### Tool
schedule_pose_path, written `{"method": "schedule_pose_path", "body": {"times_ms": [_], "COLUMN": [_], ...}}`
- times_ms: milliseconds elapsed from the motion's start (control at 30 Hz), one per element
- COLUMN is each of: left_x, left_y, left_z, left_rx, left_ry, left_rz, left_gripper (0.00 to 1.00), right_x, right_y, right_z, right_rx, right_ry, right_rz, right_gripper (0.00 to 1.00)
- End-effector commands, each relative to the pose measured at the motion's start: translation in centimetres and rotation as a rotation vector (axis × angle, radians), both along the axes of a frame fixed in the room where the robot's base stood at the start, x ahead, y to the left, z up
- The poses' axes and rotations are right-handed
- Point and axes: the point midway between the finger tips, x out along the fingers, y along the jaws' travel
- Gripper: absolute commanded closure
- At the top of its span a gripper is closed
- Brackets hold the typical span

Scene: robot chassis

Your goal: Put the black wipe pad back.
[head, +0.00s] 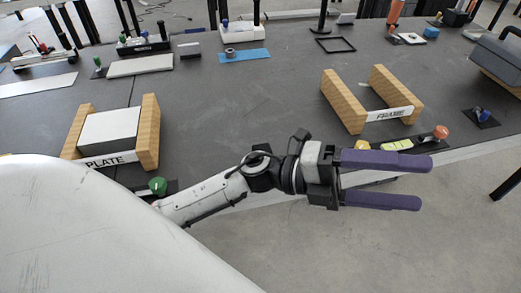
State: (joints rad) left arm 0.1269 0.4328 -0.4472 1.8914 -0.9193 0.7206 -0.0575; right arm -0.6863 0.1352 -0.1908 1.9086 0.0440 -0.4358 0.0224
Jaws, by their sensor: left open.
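My left gripper (415,182) is open, with two purple fingers pointing right, over the front edge of the dark table. A pale strip shows between the fingers near their base; I cannot tell whether it is behind them. I see no grip on anything. I cannot pick out the black wipe pad with certainty. A small dark block with a pale front (189,50) stands at the back left, and another dark block (346,18) lies at the back centre. My right gripper is not in view.
A wooden holder labelled PLATE (150,132) holds a pale block at left. An empty-looking FRAME holder (341,101) stands at right. A black strip with a yellow level and red knob (441,132) lies beside my gripper. The table's middle (240,105) is clear.

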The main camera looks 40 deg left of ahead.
Motion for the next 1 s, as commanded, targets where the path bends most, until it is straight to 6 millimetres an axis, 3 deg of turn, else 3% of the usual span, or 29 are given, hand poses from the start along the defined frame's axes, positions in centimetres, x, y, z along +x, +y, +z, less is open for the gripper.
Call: {"method": "schedule_pose_path", "body": {"times_ms": [67,133,200,267,300,400,500,600,700,1000], "left_x": [2.6,4.5,4.5,3.1,1.6,-3.1,-7.7,-11.1,-12.8,-13.1], "left_y": [3.1,6.8,10.4,12.7,13.9,15.8,16.6,16.8,16.8,16.8], "left_z": [-2.4,-7.2,-13.5,-18.9,-22.3,-29.4,-34.1,-36.7,-37.8,-38.0], "left_rx": [-0.215,-0.371,-0.492,-0.564,-0.602,-0.671,-0.71,-0.729,-0.737,-0.737], "left_ry": [0.306,0.599,0.882,1.095,1.226,1.509,1.721,1.855,1.918,1.93], "left_rz": [0.193,0.377,0.548,0.673,0.747,0.897,1.003,1.066,1.093,1.098], "left_gripper": [0.31,0.31,0.31,0.31,0.31,0.31,0.31,0.31,0.31,0.31], "right_x": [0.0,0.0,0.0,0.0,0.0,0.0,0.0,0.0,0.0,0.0], "right_y": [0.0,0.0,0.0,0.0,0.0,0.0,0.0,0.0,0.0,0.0], "right_z": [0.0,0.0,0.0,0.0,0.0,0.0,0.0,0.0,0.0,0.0], "right_rx": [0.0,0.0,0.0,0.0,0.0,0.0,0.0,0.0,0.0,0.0], "right_ry": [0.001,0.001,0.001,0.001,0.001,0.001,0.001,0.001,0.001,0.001], "right_rz": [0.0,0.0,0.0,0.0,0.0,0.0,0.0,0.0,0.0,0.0], "right_gripper": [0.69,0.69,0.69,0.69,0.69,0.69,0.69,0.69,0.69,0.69]}}
